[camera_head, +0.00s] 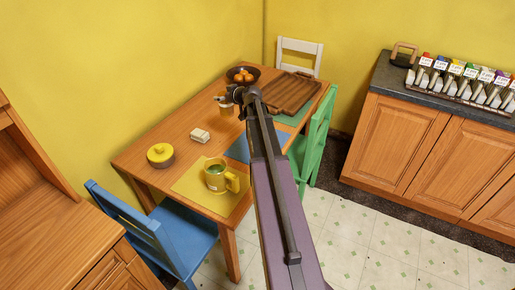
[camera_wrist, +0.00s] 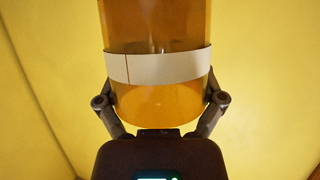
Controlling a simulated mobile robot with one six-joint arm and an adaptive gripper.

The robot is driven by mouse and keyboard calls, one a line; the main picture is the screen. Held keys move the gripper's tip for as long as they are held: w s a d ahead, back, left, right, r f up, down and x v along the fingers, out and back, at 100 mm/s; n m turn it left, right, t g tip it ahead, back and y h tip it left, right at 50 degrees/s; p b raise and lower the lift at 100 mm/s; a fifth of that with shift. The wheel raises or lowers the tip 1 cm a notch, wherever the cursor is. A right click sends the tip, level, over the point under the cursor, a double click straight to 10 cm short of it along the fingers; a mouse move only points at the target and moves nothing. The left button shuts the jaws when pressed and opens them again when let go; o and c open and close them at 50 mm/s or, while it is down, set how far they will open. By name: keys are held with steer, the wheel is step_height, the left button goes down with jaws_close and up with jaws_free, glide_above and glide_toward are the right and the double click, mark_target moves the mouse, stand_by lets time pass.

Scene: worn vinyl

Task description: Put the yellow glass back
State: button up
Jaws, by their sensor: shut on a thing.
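The yellow glass (camera_wrist: 158,103) fills the upper middle of the wrist view. It is amber and see-through, with a pale band around it. My gripper's fingers press on it from left and right, and my gripper (camera_wrist: 160,100) is shut on it. In the head view my gripper (camera_head: 236,97) is over the far part of the wooden table (camera_head: 180,140). A small amber shape beside it, partly hidden by the gripper, seems to be the glass (camera_head: 226,109). I cannot tell whether its base touches the table.
A yellow mug (camera_head: 216,178) stands on a yellow mat (camera_head: 190,185). A yellow-lidded pot (camera_head: 160,155), a small white block (camera_head: 200,135), a fruit bowl (camera_head: 243,74) and a wooden tray (camera_head: 291,93) are on the table. Blue (camera_head: 150,230), green (camera_head: 317,135) and white (camera_head: 300,52) chairs surround it.

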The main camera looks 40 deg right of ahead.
steer(key=s+f+b, duration=0.5)
steer(key=s, duration=0.6)
steer(key=s+f+m+h+b, duration=0.1)
steer(key=s+f+b, duration=0.5)
steer(key=s, duration=0.6)
steer(key=shift+s+d+f, duration=0.2)
steer(key=shift+s+f, duration=0.05)
steer(key=shift+f, duration=0.05)
steer(key=shift+w+d, duration=0.1)
steer(key=shift+w, duration=0.05)
steer(key=w+d+f+b, duration=0.1)
steer(key=w+d, duration=0.7)
steer(key=w, duration=0.5)
steer(key=shift+w+f+b, duration=0.25)
steer(key=shift+w+b, duration=0.05)
steer(key=shift+b, duration=0.05)
steer(key=shift+f, duration=0.15)
steer(key=shift+f+b, duration=1.65)
steer(key=shift+b, duration=0.1)
steer(key=shift+f, duration=0.1)
steer(key=o, duration=1)
